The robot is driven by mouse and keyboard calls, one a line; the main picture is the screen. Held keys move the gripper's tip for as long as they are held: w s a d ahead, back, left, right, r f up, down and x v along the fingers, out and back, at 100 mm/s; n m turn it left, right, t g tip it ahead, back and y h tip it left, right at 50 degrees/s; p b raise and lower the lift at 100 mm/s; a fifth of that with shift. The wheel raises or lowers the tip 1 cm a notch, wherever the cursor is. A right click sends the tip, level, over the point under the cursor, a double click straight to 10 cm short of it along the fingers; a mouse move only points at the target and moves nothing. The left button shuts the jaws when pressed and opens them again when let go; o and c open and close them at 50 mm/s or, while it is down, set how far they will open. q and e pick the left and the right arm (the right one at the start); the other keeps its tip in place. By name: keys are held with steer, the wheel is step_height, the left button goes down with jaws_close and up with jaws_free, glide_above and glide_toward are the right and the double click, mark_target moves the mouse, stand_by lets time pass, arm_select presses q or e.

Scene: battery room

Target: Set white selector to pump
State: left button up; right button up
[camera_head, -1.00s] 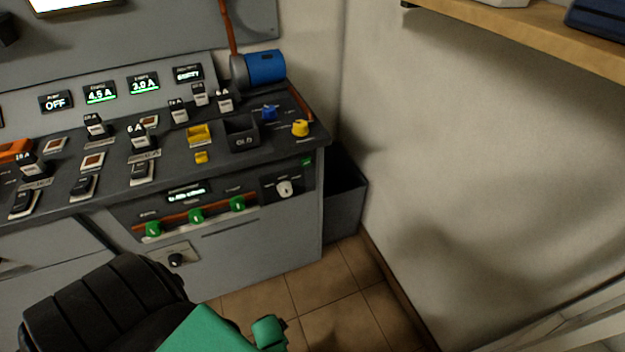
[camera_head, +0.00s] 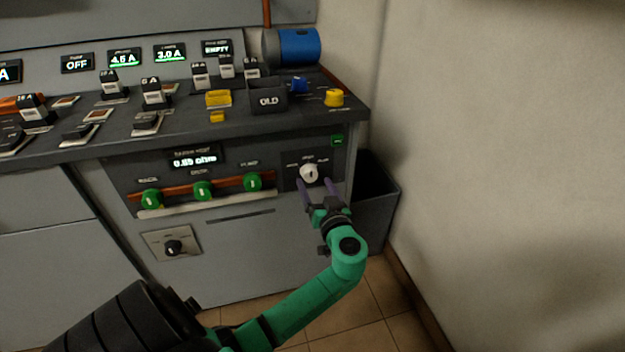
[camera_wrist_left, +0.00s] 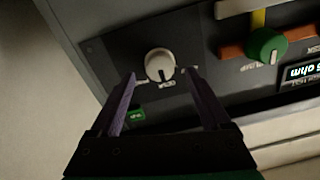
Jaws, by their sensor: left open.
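The white selector (camera_head: 309,173) is a round knob on a dark plate at the right end of the console's front panel. Small labels around it are too blurred to read. My left gripper (camera_head: 317,184) is open, with its purple fingers reaching up toward the knob from just below. In the left wrist view the white selector (camera_wrist_left: 160,65) stands ahead, between and beyond the two open fingertips (camera_wrist_left: 162,78), and no finger clearly touches it. A dark pointer mark shows on its lower edge there. My right gripper is not in view.
Several green knobs (camera_head: 203,190) sit left of the selector along an orange bar. A black knob (camera_head: 173,247) is on a lower plate. A dark bin (camera_head: 375,205) stands right of the console.

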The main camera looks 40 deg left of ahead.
mark_target(311, 177)
arm_select(q)
steer(key=shift+x, duration=1.55)
jaws_close()
